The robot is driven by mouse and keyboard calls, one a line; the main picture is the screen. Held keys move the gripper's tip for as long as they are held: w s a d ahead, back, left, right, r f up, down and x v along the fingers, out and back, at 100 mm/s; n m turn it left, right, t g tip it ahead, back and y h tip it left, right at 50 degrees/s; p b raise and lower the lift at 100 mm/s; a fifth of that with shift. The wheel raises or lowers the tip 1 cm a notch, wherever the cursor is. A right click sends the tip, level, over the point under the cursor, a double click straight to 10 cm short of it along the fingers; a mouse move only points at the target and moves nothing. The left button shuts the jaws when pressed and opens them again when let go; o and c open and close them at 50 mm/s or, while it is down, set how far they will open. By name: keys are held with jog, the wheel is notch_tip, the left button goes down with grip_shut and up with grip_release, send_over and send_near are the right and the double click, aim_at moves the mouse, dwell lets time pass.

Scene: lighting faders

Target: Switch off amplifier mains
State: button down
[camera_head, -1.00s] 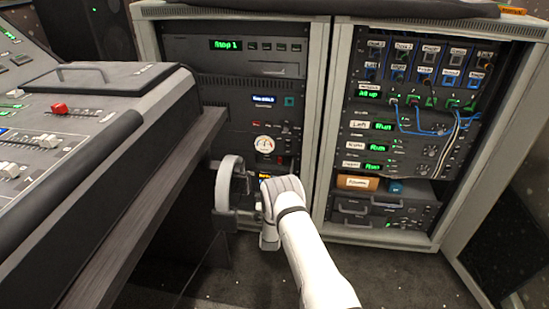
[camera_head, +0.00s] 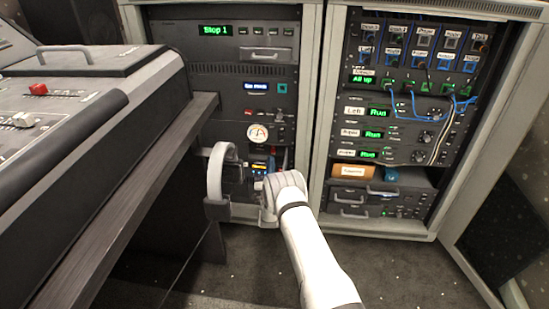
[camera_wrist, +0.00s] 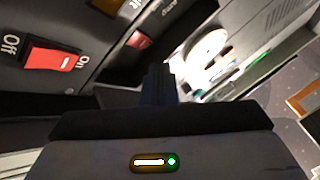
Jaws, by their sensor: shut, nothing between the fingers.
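In the wrist view a red rocker switch (camera_wrist: 52,60), lettered Off on its left and On on its right, sits on a dark panel at the upper left. I cannot tell which unit it belongs to or which side is pressed. A second reddish switch (camera_wrist: 138,40) is partly in view to its right. My gripper (camera_wrist: 158,85) is shut and empty, pointing toward the panel, right of and below the red rocker. In the head view my gripper (camera_head: 262,188) is low in front of the left rack (camera_head: 235,70); its fingertips are hard to make out.
The right rack (camera_head: 332,100) holds units with green Run displays (camera_head: 377,113) and blue cables (camera_head: 405,105). A mixing desk (camera_head: 90,100) with a dark ledge (camera_head: 130,205) stands left of my arm. Open carpet (camera_head: 250,262) lies below.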

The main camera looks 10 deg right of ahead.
aim_at(272, 147)
jog(key=shift+w+d+f, duration=0.1)
jog(key=shift+w+d, duration=0.15)
jog(key=shift+w, duration=0.4)
jog(key=shift+w+d+f, duration=0.1)
jog(key=shift+w+d, duration=0.1)
jog(key=shift+w, duration=0.4)
dwell(1.2)
jog(key=shift+w+d, duration=0.1)
jog(key=shift+w, duration=0.4)
jog(key=shift+w+d, duration=0.1)
jog(key=shift+w, duration=0.15)
dwell(0.4)
jog(key=shift+s, duration=0.1)
jog(key=shift+s+a+p, duration=0.25)
jog(key=shift+s+p, duration=0.35)
jog(key=shift+p, duration=0.05)
jog(key=shift+r, duration=0.15)
